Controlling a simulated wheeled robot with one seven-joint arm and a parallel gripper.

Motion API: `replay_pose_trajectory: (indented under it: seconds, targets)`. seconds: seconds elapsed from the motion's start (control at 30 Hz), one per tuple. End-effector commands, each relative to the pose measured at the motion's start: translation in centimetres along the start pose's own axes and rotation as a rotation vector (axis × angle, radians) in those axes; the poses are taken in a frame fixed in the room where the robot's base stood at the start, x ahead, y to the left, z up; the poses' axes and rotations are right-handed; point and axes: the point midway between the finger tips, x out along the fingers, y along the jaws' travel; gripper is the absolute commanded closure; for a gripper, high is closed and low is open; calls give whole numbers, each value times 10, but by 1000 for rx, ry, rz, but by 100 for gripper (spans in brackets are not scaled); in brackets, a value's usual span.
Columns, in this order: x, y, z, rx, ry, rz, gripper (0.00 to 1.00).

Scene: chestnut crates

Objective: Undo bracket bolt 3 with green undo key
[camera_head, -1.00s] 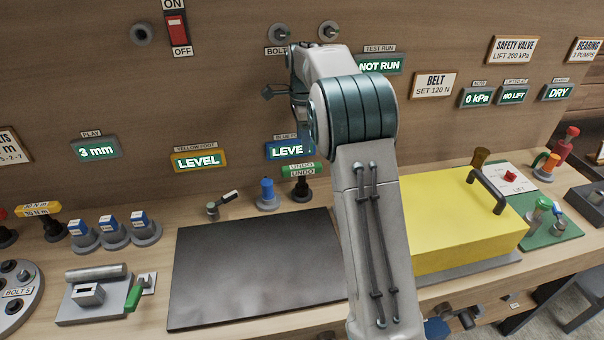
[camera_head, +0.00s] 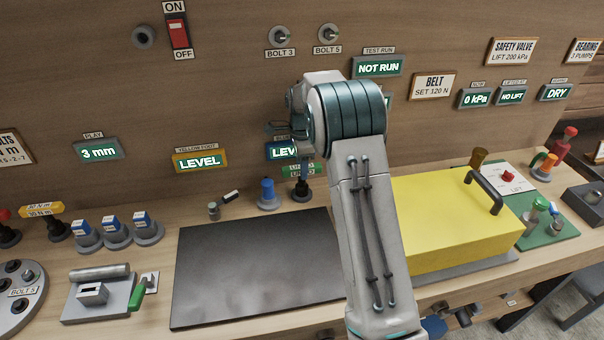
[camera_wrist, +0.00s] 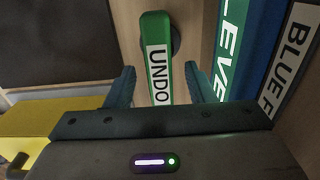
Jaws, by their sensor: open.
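The green undo key (camera_wrist: 156,45) lies between my two open fingers in the wrist view, its white UNDO label facing the camera. In the head view the undo key (camera_head: 291,170) stands on a dark holder on the bench, partly hidden by my gripper. My gripper (camera_wrist: 160,80) is open around the key's handle; I cannot tell whether the fingers touch it. In the head view my gripper (camera_head: 297,158) is just above the key, mostly hidden by my arm. Bolt 3 (camera_head: 280,34) is on the wall above its BOLT 3 label, with bolt 5 (camera_head: 329,33) to its right.
A blue-topped piece (camera_head: 267,190) stands close left of the key. A dark plate (camera_head: 255,270) lies in front, and a yellow box (camera_head: 450,220) stands to the right. The blue foot display (camera_head: 283,152) is on the wall behind my gripper. The wall around bolt 3 is clear.

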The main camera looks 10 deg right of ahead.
Motion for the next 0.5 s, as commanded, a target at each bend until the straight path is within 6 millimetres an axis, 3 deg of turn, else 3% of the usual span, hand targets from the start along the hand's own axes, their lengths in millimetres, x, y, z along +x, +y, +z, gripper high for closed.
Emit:
replay_pose_trajectory:
  seconds: [0.5]
  targets:
    - [5,0,1,-1,-1,0,51]
